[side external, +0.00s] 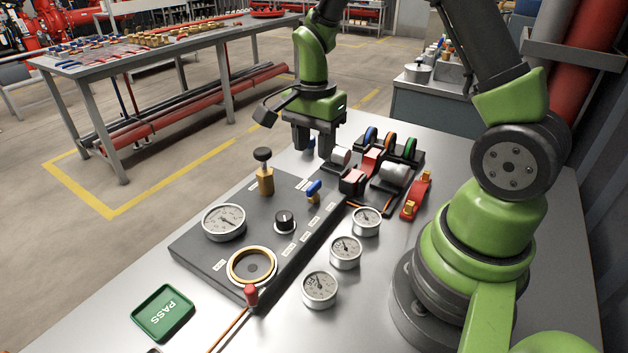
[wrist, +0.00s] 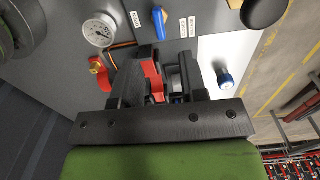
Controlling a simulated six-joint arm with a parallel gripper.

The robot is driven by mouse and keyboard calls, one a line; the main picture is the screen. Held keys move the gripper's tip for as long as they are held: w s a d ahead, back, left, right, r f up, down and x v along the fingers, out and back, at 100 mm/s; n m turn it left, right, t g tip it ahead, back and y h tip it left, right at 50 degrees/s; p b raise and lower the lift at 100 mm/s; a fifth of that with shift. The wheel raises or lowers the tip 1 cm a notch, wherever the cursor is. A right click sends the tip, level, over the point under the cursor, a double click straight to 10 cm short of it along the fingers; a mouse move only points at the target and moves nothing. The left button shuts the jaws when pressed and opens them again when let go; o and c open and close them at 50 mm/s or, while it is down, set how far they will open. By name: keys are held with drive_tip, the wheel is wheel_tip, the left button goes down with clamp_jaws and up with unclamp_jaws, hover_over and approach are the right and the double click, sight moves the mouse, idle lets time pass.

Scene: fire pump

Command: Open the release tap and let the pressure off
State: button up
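A small tap with a blue lever (side external: 314,188) and brass body stands on the dark panel (side external: 205,262). Its blue lever also shows near the top of the wrist view (wrist: 159,22). A brass valve with a black knob (side external: 263,155) stands left of it.
Reels and red and grey parts (side external: 372,165) crowd the table right of my gripper. Several loose gauges (side external: 345,252) lie right of the panel. A red-handled fitting (side external: 251,293) is at the panel's front edge. A green PASS tray (side external: 163,313) lies front left.

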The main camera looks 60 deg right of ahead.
sight(314, 184)
wheel_tip(314, 184, down, 9)
drive_tip(key=shift+r, duration=0.2)
clamp_jaws()
